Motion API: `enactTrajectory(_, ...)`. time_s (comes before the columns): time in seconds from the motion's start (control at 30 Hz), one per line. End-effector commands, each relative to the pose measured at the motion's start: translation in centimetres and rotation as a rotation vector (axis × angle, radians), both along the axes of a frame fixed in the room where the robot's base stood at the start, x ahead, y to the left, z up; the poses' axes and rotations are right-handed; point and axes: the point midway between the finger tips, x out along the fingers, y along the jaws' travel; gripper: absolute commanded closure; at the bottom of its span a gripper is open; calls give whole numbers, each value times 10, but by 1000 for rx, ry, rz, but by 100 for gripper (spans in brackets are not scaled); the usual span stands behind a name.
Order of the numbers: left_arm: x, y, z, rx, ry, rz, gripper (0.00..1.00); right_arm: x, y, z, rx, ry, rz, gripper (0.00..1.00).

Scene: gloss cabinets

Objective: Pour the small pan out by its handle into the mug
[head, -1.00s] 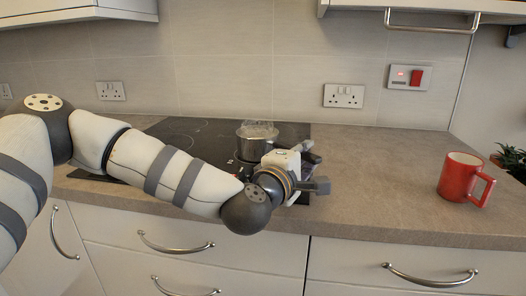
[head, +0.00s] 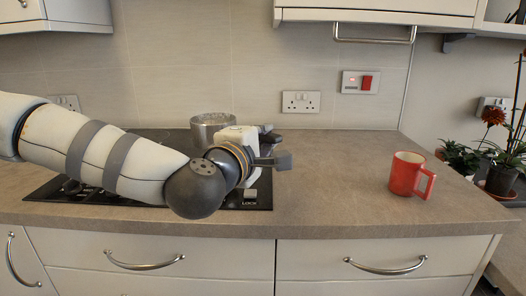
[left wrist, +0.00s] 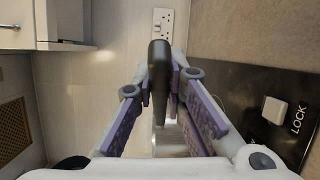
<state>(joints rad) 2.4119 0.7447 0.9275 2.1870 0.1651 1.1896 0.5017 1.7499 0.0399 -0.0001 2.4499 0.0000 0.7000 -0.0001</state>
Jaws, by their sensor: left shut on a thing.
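The small pan (head: 211,132) is a shiny metal pot, above the hob area at the left of the counter in the head view. My left gripper (head: 268,146) is at its right side, and my arm hides part of the pan. In the left wrist view my left gripper (left wrist: 161,84) is shut on the pan's dark handle (left wrist: 159,60), with a bit of the metal pan (left wrist: 170,140) below it. The pan looks about upright; its contents cannot be seen. The red mug (head: 405,174) stands upright on the counter to the right, its handle to the right, apart from the gripper.
The black hob (head: 258,196) lies under my left arm. The counter (head: 330,186) between hob and mug is clear. Potted plants (head: 500,181) stand beyond the counter's right end. Wall cabinets (head: 378,12) hang above. A socket (head: 301,102) is on the back wall.

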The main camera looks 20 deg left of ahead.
Motion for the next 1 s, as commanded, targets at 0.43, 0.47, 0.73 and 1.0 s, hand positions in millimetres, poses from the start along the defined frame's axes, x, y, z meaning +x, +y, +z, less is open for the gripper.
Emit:
enactTrajectory(0.43, -93, -19, 56, 2, -14, -2, 100, 28, 0, 26, 0, -103, -1, 60)
enactTrajectory(0.47, -94, -19, 58, 2, -14, -1, 100, 28, 0, 26, 0, -102, -1, 60)
enactTrajectory(0.73, -97, -19, 91, 1, -14, 1, 100, 27, 0, 25, 0, -101, -1, 60)
enactTrajectory(1.0, -97, -19, 120, 1, -12, 0, 100, 27, 0, 25, 0, -101, -1, 60)
